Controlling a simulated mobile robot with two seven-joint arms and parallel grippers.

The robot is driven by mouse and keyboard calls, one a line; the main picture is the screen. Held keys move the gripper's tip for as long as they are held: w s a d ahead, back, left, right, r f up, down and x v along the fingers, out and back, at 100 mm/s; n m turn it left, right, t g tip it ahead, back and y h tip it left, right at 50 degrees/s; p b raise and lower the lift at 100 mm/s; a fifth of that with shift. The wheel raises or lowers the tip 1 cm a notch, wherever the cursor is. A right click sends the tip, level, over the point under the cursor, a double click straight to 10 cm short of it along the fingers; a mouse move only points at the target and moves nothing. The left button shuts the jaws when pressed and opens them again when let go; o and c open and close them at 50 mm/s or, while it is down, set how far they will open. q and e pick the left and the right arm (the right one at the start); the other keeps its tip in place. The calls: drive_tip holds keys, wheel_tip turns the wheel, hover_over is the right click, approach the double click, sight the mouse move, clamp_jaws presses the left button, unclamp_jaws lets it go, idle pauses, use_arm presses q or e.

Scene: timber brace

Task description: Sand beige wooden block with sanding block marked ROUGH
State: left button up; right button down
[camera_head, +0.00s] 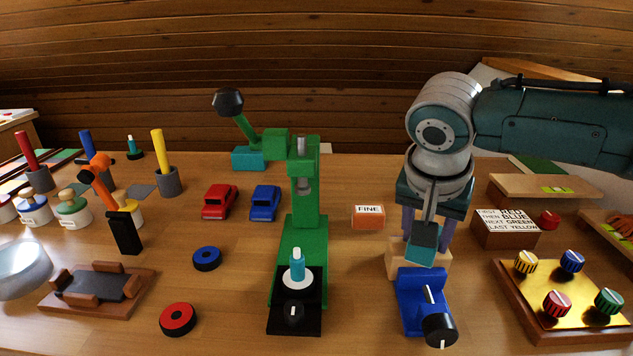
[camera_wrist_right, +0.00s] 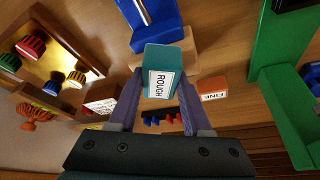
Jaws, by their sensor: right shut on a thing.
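The teal sanding block (camera_head: 424,243) is between the fingers of my right gripper (camera_head: 426,225). Its white label reading ROUGH faces the right wrist view, where the block shows at the centre (camera_wrist_right: 162,58). The beige wooden block (camera_head: 397,250) stands at the blue vise (camera_head: 415,300), partly hidden behind the sanding block. It also shows in the right wrist view (camera_wrist_right: 187,48), just beyond the sanding block. The sanding block overlaps it in both views; I cannot tell if they touch. My left gripper is out of view.
An orange block marked FINE (camera_head: 368,217) lies left of the beige block. A green press (camera_head: 310,215) stands further left. A gold panel with coloured knobs (camera_head: 540,285) and a sign block (camera_head: 507,227) are at the right. Bare table lies between press and vise.

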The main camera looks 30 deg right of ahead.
drive_tip(key=shift+s+a+f, duration=0.15)
drive_tip(key=shift+s+f, duration=0.05)
drive_tip(key=shift+s, duration=0.1)
drive_tip(key=shift+w+a, duration=0.15)
drive_tip(key=shift+a, duration=0.25)
drive_tip(key=shift+w+f, duration=0.1)
drive_tip(key=shift+w, duration=0.05)
drive_tip(key=shift+w+d+f, duration=0.1)
drive_tip(key=shift+w, duration=0.2)
drive_tip(key=shift+w+d+b, duration=0.35)
drive_tip(key=shift+w+b, duration=0.4)
drive_tip(key=shift+b, duration=0.1)
drive_tip(key=shift+w+d+r+b, duration=0.2)
drive_tip(key=shift+w+d+b, duration=0.2)
drive_tip(key=shift+w, duration=0.2)
